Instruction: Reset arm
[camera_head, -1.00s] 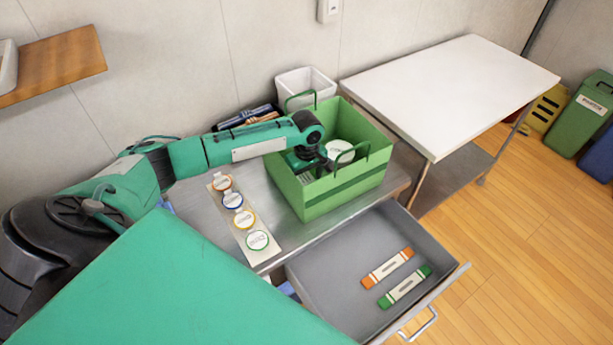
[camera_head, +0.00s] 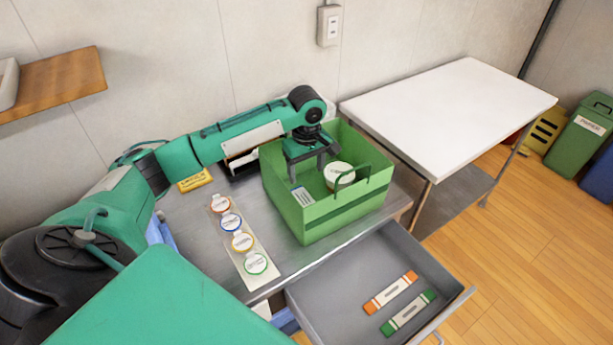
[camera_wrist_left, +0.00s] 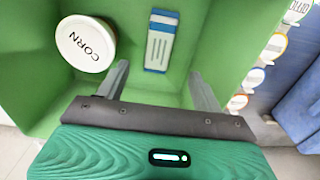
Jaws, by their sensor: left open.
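My left gripper (camera_head: 306,165) is open and empty above the left part of the green bin (camera_head: 345,217). In the left wrist view its two fingers (camera_wrist_left: 160,85) are spread apart over the bin's inside. A white round tub (camera_head: 339,176) stands in the bin, right of the fingers in the head view. In the left wrist view the tub (camera_wrist_left: 86,43) reads CORN. A blue and white packet (camera_head: 302,196) lies in the bin near its left wall, and it also shows between the fingers' lines in the left wrist view (camera_wrist_left: 159,42). My right gripper is not in view.
A strip with several round colored labels (camera_head: 234,235) lies on the metal table (camera_head: 185,225) left of the bin. A white table (camera_head: 450,105) stands clear at right. A yellow object (camera_head: 195,180) lies behind.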

